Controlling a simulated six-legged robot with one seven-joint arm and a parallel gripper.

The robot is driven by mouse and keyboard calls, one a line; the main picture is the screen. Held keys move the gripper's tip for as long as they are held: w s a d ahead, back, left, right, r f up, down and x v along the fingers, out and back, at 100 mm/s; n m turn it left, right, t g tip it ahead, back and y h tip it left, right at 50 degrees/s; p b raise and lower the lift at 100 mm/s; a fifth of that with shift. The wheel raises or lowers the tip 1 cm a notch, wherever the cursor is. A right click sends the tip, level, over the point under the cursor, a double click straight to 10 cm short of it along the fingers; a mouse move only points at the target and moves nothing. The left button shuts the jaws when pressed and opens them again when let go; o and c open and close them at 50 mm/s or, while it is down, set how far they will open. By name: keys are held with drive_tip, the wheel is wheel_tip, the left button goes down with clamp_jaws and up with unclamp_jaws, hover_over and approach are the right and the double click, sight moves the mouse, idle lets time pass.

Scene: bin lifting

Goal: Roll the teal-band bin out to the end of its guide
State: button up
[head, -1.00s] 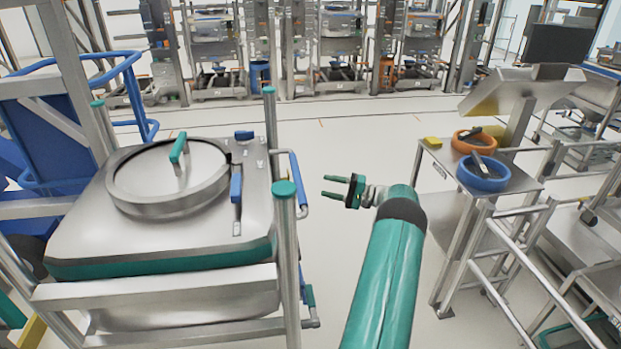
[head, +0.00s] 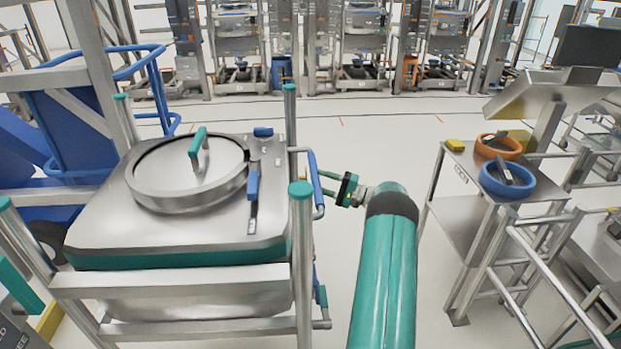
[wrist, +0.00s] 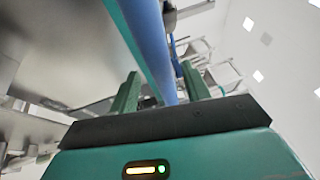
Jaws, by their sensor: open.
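The teal-band bin (head: 110,225) is a steel box with a round lid, a teal lid handle (head: 198,146) and a teal stripe low on its side. It stands within a steel frame with teal-capped posts at the left of the head view. A blue bar handle (head: 317,180) is on the frame's right side. My gripper (head: 325,187) is open beside this handle, fingers pointing left toward it. In the wrist view the blue bar (wrist: 153,45) runs between the spread fingers of my gripper (wrist: 160,85). I cannot tell whether either finger touches it.
Blue rails (head: 160,85) stand at left. Open floor (head: 370,135) lies behind my gripper, with racks along the back.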

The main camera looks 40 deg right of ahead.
drive_tip(key=shift+x, duration=2.55)
drive_tip(key=shift+r, duration=0.1)
drive_tip(key=shift+c, duration=0.2)
